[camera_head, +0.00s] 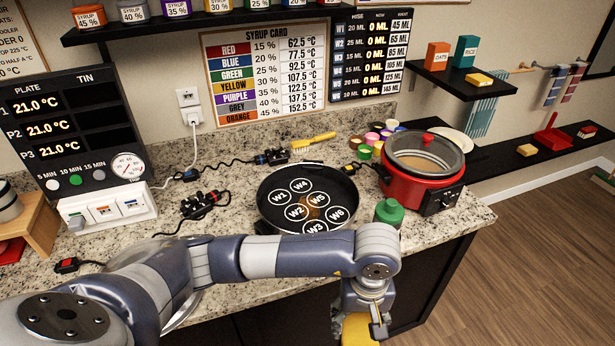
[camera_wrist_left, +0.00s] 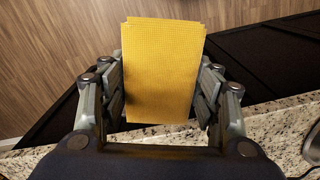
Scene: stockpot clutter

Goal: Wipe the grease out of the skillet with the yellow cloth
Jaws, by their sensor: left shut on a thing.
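The black skillet (camera_head: 266,215) sits on the granite counter, with round white labels W1 to W6 inside it. A brownish grease smear (camera_head: 309,211) shows among the labels near its middle. My left gripper (camera_head: 365,325) hangs at the counter's front edge, to the right of and in front of the skillet. It is shut on the folded yellow cloth (camera_head: 356,331), which is partly cut off by the bottom of the head view. The cloth also shows between the fingers in the left wrist view (camera_wrist_left: 162,70), clear of the skillet. My right gripper is not in view.
Black cabled devices (camera_head: 205,204), a yellow brush (camera_head: 313,142) and small coloured cups (camera_head: 374,139) lie around the skillet.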

